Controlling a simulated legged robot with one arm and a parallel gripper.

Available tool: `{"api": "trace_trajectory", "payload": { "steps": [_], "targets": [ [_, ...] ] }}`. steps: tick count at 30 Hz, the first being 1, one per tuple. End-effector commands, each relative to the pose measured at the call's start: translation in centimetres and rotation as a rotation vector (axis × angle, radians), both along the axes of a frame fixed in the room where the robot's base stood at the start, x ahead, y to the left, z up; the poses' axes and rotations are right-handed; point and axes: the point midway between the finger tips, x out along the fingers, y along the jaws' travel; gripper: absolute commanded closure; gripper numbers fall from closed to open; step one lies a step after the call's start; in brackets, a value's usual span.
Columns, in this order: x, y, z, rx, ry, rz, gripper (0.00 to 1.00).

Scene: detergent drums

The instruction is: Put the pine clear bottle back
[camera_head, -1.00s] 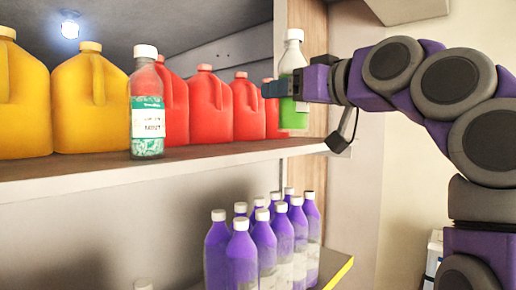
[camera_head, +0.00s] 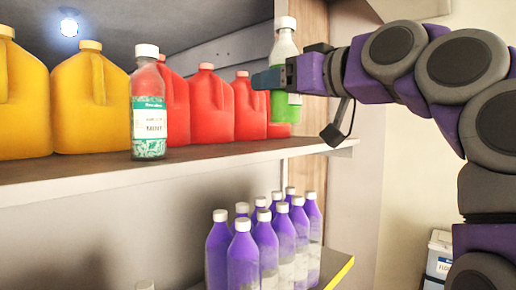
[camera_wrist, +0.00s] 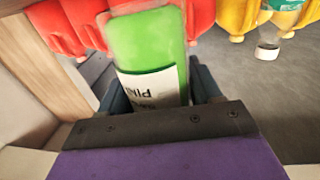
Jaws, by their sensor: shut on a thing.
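The pine clear bottle (camera_head: 284,50) has a white cap and green liquid, and stands upright in my gripper (camera_head: 275,80) at the right end of the upper shelf. The jaws are shut around its middle. In the wrist view the green bottle (camera_wrist: 150,45), with a white label reading "PIN", sits between the dark fingers of my gripper (camera_wrist: 160,95). In the head view its lower end is just above or at shelf height; I cannot tell whether it touches the shelf (camera_head: 220,154).
A mint bottle (camera_head: 148,105) stands at the shelf's front edge. Red jugs (camera_head: 208,105) and yellow jugs (camera_head: 92,100) line the back. Purple bottles (camera_head: 265,245) crowd the lower shelf. A wooden side panel (camera_head: 312,180) stands at the right. The shelf front between mint and pine bottles is clear.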

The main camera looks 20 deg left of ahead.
Motion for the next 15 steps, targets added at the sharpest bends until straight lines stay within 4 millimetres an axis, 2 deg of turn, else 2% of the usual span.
{"api": "trace_trajectory", "payload": {
  "steps": [8, 11, 15],
  "targets": [
    [0.0, 0.1, 0.0, 0.001, 0.003, 0.007, 0.79],
    [0.6, 0.5, 0.1, 0.0, 0.004, 0.008, 0.79],
    [2.6, 2.0, 0.0, -0.002, 0.003, 0.008, 0.79]
  ]
}}
